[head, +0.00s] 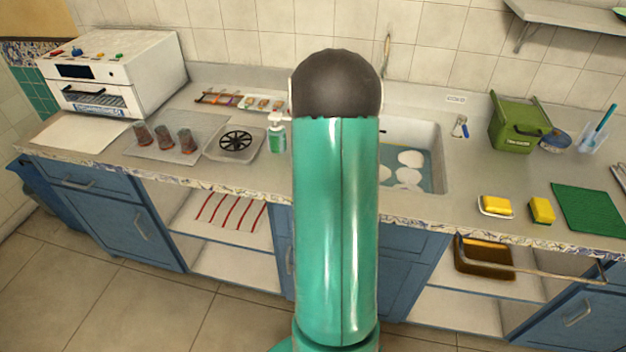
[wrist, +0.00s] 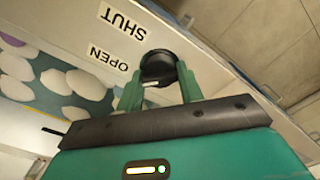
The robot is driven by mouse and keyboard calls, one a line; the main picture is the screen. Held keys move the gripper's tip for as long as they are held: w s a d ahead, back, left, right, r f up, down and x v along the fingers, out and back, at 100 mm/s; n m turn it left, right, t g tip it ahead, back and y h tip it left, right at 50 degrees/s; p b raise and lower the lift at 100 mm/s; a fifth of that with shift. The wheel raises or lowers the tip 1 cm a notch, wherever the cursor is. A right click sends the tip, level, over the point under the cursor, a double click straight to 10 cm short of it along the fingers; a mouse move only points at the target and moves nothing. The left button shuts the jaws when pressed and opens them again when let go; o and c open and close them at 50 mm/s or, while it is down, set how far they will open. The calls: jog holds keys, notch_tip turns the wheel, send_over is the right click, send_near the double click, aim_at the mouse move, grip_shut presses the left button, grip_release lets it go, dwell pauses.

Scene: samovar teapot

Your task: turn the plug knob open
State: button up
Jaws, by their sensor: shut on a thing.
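The plug knob (wrist: 158,64) is round and black and shows in the wrist view, on a pale surface beside the sink. A short pale mark shows on its lower part. My gripper (wrist: 159,82) has its two green fingers on either side of the knob and is shut on it. An "OPEN" label (wrist: 108,59) lies to the left of the knob, and a "SHUT" label (wrist: 122,20) lies above and to its left. The sink (head: 440,165) holds water and several white plates. In the head view my arm hides the knob, my gripper and part of the sink.
A soap bottle (head: 277,138) and a drain tray (head: 235,143) stand left of my arm. A green bin (head: 513,128), yellow sponges (head: 541,210) and a green mat (head: 590,208) are on the right. A rail (head: 530,268) juts out below the counter front.

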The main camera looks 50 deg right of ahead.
jog(key=o, duration=1)
notch_tip(320, 180, up, 14)
dwell(0.4)
